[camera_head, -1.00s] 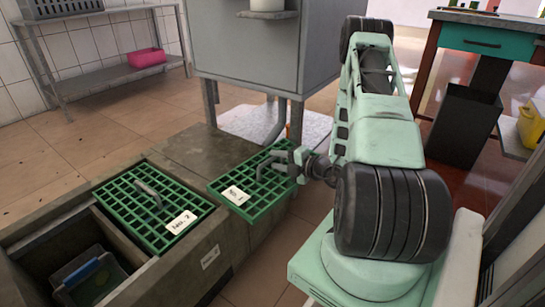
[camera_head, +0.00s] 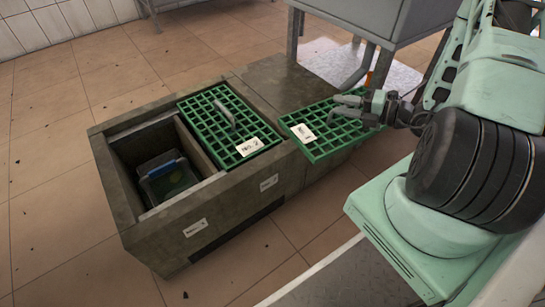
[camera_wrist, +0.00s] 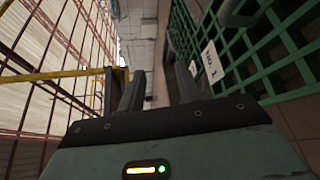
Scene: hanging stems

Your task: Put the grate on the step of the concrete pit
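A green grate labelled No. 1 (camera_head: 325,145) is at the front edge of the slab at the pit's right end, overhanging it. I cannot tell whether it rests on the concrete. My gripper (camera_head: 362,108) is above the grate's right part, pointing left. In the wrist view my two fingers (camera_wrist: 157,85) stand apart with a clear gap. The No. 1 grate (camera_wrist: 275,50) fills the right side there, its dark handle (camera_wrist: 240,12) beyond the right finger. The concrete pit (camera_head: 190,232) lies left of centre. Its step is not clearly visible.
A second green grate, No. 2 (camera_head: 215,130), covers the pit's middle. The left opening holds a blue-rimmed bin (camera_head: 167,180). A grey cabinet (camera_head: 375,25) on legs stands behind the slab (camera_head: 285,80).

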